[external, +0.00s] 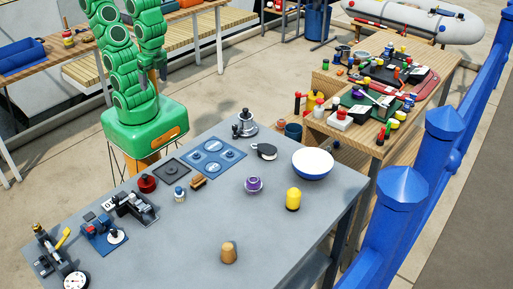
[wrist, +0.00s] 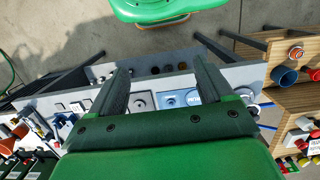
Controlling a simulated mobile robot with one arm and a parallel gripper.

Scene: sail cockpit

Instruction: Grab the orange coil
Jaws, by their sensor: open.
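A small round orange piece (external: 281,125), possibly the orange coil, is low beside the wooden bench, next to a blue pot (external: 293,131). In the wrist view an orange ring (wrist: 297,53) with a pale middle shows at the upper right, on wood near a blue cylinder (wrist: 284,75); I cannot tell for sure that it is the same piece. My gripper (external: 153,84) hangs above my green base, left of and well apart from it. In the wrist view my gripper (wrist: 161,67) has its two dark fingers wide apart with nothing between them.
The wooden bench (external: 372,150) is crowded. Blue railing posts (external: 401,200) stand at the right.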

